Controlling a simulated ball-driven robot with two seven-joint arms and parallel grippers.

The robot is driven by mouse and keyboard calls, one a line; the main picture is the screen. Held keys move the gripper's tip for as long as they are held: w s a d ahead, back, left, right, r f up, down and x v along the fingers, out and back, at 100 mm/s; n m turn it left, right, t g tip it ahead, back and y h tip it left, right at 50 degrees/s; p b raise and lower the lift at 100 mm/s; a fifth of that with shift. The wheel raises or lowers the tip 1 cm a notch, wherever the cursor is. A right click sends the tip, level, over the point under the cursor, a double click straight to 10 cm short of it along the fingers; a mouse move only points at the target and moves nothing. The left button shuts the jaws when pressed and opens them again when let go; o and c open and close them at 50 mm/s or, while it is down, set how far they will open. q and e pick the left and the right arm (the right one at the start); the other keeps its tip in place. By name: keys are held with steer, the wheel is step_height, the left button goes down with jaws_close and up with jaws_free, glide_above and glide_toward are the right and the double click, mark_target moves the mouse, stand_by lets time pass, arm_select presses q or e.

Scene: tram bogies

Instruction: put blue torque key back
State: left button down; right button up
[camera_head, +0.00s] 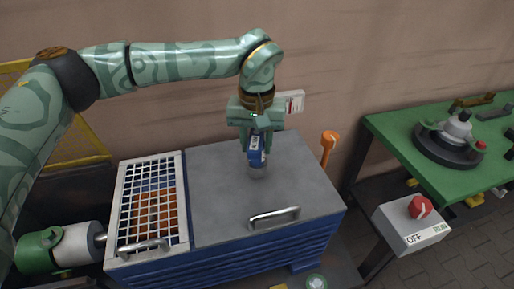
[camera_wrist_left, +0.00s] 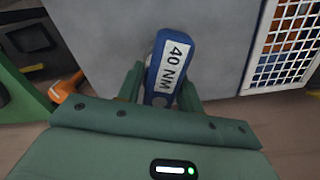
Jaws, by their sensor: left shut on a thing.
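The blue torque key (camera_head: 256,157) has a white label that reads 40 NM in the left wrist view (camera_wrist_left: 170,66). My left gripper (camera_head: 258,142) is shut on it and holds it pointing down over the grey lid (camera_head: 215,190) of a blue chest. A pale grey round end or patch shows just under the key; I cannot tell whether it touches the lid. In the left wrist view the key sits between the two fingers of my left gripper (camera_wrist_left: 160,88). My right gripper is not in view.
A white mesh lid (camera_head: 183,205) covers orange things left of the grey lid. An orange-headed tool (camera_head: 329,140) stands at the chest's right side. A green table (camera_head: 405,135) with a dark round fixture and a grey OFF box (camera_head: 405,228) with red knob are at right.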

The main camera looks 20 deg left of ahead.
arm_select(q)
steer(key=shift+f, duration=0.8)
steer(key=shift+r, duration=0.15)
steer(key=c, duration=0.9)
jaws_free()
step_height(320, 180, up, 12)
steer(key=p, duration=0.3)
